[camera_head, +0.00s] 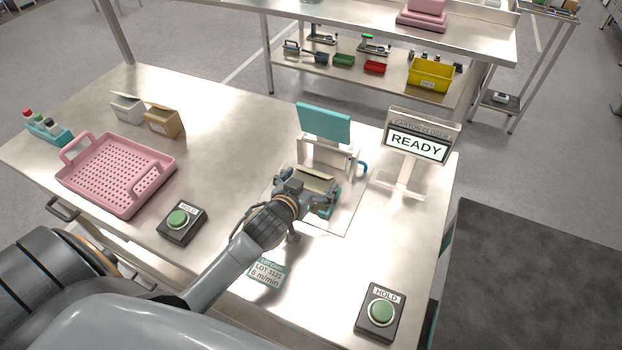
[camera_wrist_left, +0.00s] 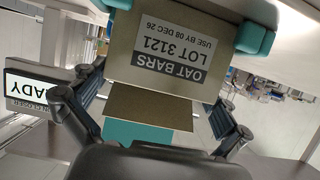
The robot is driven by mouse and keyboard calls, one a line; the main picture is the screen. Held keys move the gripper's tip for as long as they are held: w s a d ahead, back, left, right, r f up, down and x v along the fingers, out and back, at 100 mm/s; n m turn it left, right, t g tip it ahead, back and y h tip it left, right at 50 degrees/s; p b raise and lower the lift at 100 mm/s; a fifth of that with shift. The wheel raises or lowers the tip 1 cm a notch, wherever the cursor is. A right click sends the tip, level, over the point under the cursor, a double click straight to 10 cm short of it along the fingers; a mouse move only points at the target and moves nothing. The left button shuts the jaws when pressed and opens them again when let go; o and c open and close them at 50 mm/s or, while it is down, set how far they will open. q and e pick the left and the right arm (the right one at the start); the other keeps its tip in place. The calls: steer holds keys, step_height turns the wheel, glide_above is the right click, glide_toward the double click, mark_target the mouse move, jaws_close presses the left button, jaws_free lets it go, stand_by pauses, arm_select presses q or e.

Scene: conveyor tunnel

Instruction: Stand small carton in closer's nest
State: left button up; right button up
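A small carton labelled OAT BARS LOT 3121 (camera_wrist_left: 170,50) shows close up in the left wrist view, its label upside down there, with a brown flap (camera_wrist_left: 150,107) toward my gripper. Teal blocks of the closer's nest (camera_wrist_left: 257,38) sit at its edges. In the head view the carton's pale top (camera_head: 316,180) shows at the carton closer (camera_head: 325,150), under its raised teal plate. My left gripper (camera_head: 322,200) is at the front of the nest, partly covering it. Its fingers (camera_wrist_left: 155,110) stand apart on either side of the flap, with gaps visible. My right gripper is not in view.
The closer's READY sign (camera_head: 415,145) stands right of the nest. Two HOLD buttons (camera_head: 179,218) (camera_head: 381,311) and a lot card (camera_head: 266,272) lie nearer. A pink tray (camera_head: 118,174), a white carton (camera_head: 127,108) and a brown carton (camera_head: 164,122) are left. The table's middle left is clear.

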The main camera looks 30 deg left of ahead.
arm_select(q)
steer(key=shift+r, duration=0.15)
steer(key=b+v, duration=0.1)
steer(key=v, duration=1.1)
steer(key=shift+b, duration=0.3)
steer(key=shift+s, duration=0.1)
